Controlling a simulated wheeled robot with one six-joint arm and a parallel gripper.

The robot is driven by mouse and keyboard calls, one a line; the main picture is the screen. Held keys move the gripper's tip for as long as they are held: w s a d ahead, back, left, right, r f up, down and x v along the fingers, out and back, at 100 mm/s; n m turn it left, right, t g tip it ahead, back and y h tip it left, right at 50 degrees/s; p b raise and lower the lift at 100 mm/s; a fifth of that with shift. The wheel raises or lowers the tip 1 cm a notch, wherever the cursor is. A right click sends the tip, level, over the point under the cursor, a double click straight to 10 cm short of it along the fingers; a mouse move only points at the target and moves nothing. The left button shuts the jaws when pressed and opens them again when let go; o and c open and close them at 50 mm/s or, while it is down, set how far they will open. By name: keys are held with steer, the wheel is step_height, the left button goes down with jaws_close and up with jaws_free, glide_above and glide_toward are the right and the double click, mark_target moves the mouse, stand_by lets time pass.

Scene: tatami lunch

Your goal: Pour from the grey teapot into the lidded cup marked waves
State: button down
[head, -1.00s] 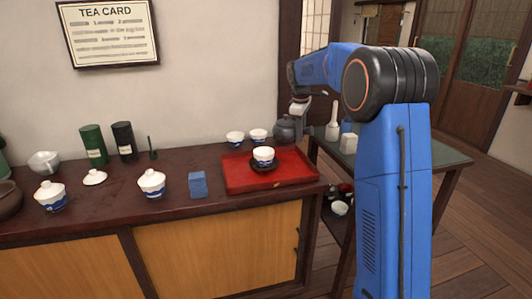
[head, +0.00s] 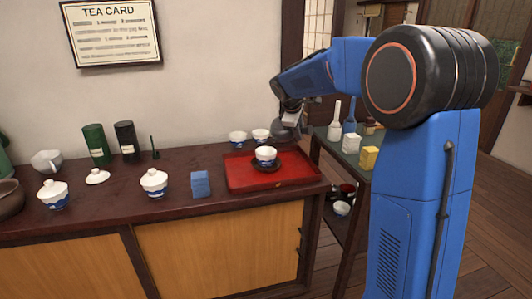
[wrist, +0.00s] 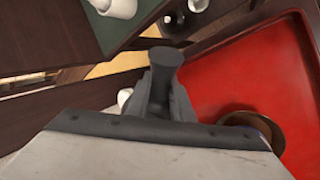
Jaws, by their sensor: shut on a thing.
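The grey teapot (head: 283,132) is at the back right corner of the red tray, partly hidden by my gripper. My gripper (head: 292,117) is shut on its dark handle, which also shows in the wrist view (wrist: 165,68) between the fingers. I cannot tell how high the teapot hangs. Two white lidded cups with blue patterns stand on the counter: one at the left (head: 54,196) and one nearer the middle (head: 154,184). The patterns are too small to tell which is marked waves. Both lids look on.
A side table (head: 330,150) is at right.

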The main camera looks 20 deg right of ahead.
steer(key=shift+s+a+r+t+h, duration=0.55)
steer(key=shift+s+a+r, duration=0.25)
steer(key=shift+s+a, duration=0.2)
steer(key=shift+s+a+r, duration=0.1)
steer(key=shift+s+r, duration=0.05)
steer(key=shift+r, duration=0.1)
steer(key=shift+r+t+p, duration=0.25)
steer(key=shift+p, duration=0.1)
stand_by(0.5)
steer(key=shift+r+h, duration=0.25)
stand_by(0.4)
steer(key=shift+r+t+p, duration=0.25)
steer(key=shift+t+p, duration=0.05)
steer(key=shift+p, duration=0.25)
steer(key=shift+r+t+h+p, duration=0.25)
steer(key=shift+t+h+p, duration=0.05)
steer(key=shift+h+p, duration=0.1)
stand_by(1.1)
